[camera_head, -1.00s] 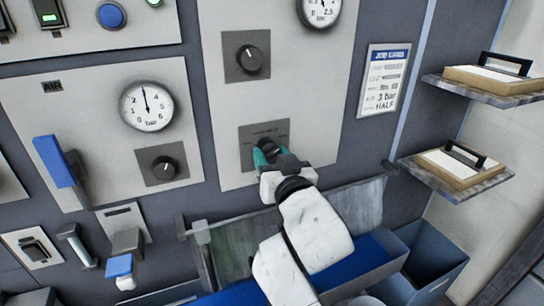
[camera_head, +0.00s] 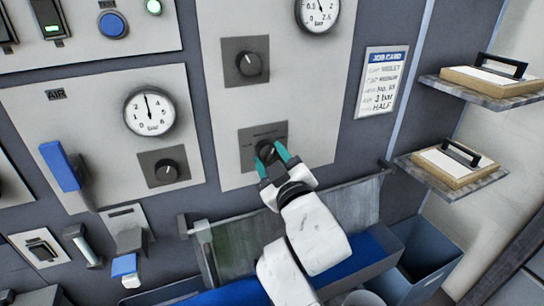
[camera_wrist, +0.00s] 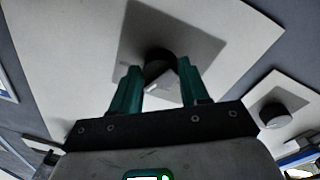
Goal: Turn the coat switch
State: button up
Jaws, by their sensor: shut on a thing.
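The lower black knob (camera_head: 265,149) sits on a dark square plate on the right-hand pale panel. Its label is too small to read, so I cannot confirm it is the coat switch. My gripper (camera_head: 269,155) has its two teal fingers on either side of this knob, shut on it. In the wrist view the knob (camera_wrist: 159,66) shows between the fingertips of my gripper (camera_wrist: 158,70), with a pale mark on its front edge. The fingers partly hide the knob's sides.
Another knob (camera_head: 249,63) sits above, below a dial gauge (camera_head: 317,12). The AIR panel at left has a gauge (camera_head: 150,111) and a knob (camera_head: 166,171). A job card (camera_head: 384,83) hangs at right. A trough with a raised flap (camera_head: 345,205) lies below; two shelves (camera_head: 455,181) stick out at right.

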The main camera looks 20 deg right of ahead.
dwell(0.3)
jog(key=o, duration=1)
jog(key=shift+o, duration=0.2)
jog(key=shift+s, duration=0.1)
jog(key=s+b, duration=0.1)
jog(key=s, duration=0.9)
jog(key=shift+s+a+f+b, duration=0.3)
